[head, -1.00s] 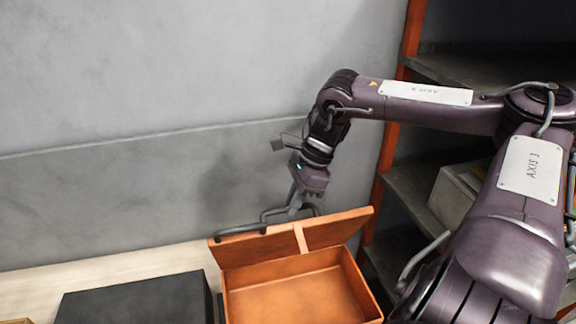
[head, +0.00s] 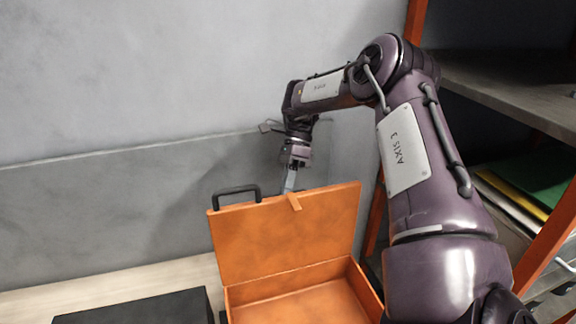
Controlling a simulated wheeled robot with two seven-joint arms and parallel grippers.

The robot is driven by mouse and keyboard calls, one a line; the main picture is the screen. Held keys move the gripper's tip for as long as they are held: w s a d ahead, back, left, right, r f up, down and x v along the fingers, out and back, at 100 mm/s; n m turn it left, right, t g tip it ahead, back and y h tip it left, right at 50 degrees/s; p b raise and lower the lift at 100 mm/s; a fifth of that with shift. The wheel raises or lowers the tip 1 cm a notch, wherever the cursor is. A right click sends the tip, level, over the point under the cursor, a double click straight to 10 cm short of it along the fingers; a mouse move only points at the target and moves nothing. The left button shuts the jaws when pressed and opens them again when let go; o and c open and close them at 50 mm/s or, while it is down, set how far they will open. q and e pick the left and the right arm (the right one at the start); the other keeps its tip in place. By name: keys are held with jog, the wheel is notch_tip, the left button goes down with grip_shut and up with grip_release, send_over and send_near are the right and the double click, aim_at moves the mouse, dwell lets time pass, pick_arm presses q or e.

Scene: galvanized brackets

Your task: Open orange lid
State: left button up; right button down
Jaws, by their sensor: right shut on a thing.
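The orange lid (head: 285,240) stands raised at the back of an orange box (head: 300,295), its inner face toward me. The box is open and its visible inside is empty. My right gripper (head: 289,185) points down at the lid's top edge by the strap and is shut on the lid. Its fingertips are partly hidden behind the lid. My left gripper is not in view.
A black box (head: 135,308) sits left of the orange box on a pale wooden surface (head: 110,285). A grey wall (head: 90,215) stands close behind. Shelving with an orange post (head: 555,235) and several folders (head: 515,190) is on the right, behind my arm.

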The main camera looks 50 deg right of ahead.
jog(key=shift+w+d+f+g+y+b, duration=0.2)
jog(key=shift+w+d+f+g+b, duration=0.1)
jog(key=shift+f, duration=0.2)
jog(key=shift+w+d+f+g+y+b, duration=0.2)
jog(key=shift+w+f+b, duration=0.1)
jog(key=shift+f, duration=0.15)
jog(key=c, duration=1.7)
grip_release()
jog(key=shift+c, duration=0.2)
jog(key=shift+o, duration=1.4)
jog(key=shift+w+d, duration=0.1)
jog(key=shift+w, duration=0.05)
jog(key=shift+r, duration=0.1)
